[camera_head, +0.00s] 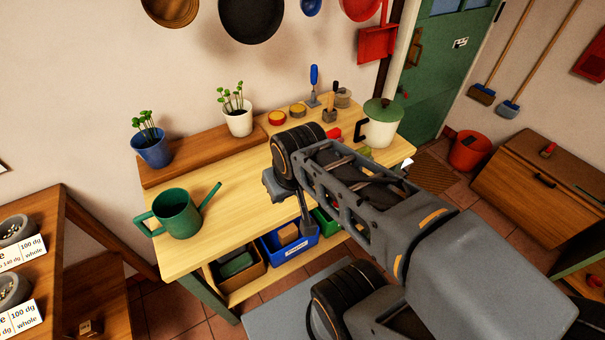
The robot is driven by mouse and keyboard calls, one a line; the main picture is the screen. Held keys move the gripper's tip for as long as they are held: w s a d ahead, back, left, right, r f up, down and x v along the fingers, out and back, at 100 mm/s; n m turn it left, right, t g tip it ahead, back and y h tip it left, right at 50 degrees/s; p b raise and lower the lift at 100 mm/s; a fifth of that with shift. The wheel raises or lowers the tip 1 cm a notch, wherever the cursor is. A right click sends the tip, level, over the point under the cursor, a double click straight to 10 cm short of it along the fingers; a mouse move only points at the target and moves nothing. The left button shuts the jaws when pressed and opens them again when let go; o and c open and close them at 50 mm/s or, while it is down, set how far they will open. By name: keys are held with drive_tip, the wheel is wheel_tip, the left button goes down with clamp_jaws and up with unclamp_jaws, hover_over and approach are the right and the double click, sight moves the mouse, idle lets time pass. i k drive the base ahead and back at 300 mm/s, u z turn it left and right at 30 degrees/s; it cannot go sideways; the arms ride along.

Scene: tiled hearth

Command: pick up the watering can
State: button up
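The green watering can (178,217) stands upright on the left part of the wooden workbench (235,240). Its handle is on its left and its spout points up to the right. My arm reaches in from the lower right. My gripper (288,198) hangs over the bench, to the right of the can and apart from it. The wrist partly hides the gripper, and whether its fingers are open or shut does not show. Nothing is seen held in it.
A blue pot (152,151) and a white pot (238,122) with seedlings stand on a raised board behind the can. A white canister (380,128) with a green lid stands at the right end. Bins, including a blue bin (290,246), sit below. Pans hang above.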

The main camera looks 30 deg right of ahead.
sight(175, 209)
drive_tip(key=z, duration=0.55)
drive_tip(key=i, duration=0.4)
drive_tip(key=u, duration=1.7)
drive_tip(key=k, duration=1.15)
drive_tip(key=u, duration=1.45)
drive_tip(key=i, duration=1.2)
drive_tip(key=z, duration=0.6)
